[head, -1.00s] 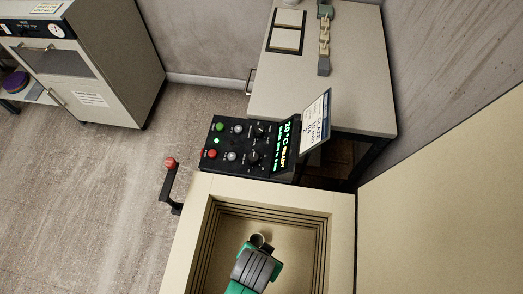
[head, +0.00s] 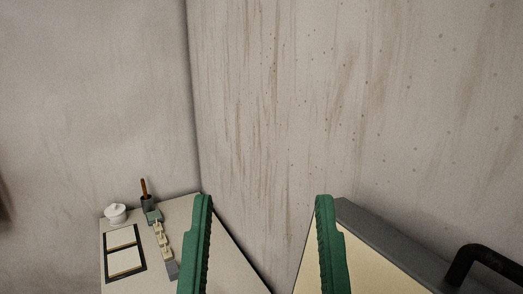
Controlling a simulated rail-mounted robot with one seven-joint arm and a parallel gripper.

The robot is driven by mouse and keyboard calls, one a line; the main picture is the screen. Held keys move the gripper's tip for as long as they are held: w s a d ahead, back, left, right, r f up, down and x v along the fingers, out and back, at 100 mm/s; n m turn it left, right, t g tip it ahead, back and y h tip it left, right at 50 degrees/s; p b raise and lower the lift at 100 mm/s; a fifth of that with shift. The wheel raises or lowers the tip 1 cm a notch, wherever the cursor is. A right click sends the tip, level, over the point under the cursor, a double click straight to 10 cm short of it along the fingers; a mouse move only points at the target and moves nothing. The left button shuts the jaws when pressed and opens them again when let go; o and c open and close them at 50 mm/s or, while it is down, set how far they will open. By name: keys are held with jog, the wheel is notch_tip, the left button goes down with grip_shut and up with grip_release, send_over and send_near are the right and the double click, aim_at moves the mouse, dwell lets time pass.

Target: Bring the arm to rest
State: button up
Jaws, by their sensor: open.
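The rest of my arm is below the frame and hidden.
A table (head: 228,262) at lower left bears a white lidded pot (head: 115,213), a dark cup (head: 147,203) with a brown stick, framed pale tiles (head: 122,239) and a row of small blocks (head: 162,240). A cream panel with a dark edge (head: 405,245) and black handle (head: 490,257) is at lower right.

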notch_tip(320, 180, up, 31)
jog(key=p, duration=2.9)
jog(key=shift+w+a+r, duration=0.2)
jog(key=shift+w, duration=0.15)
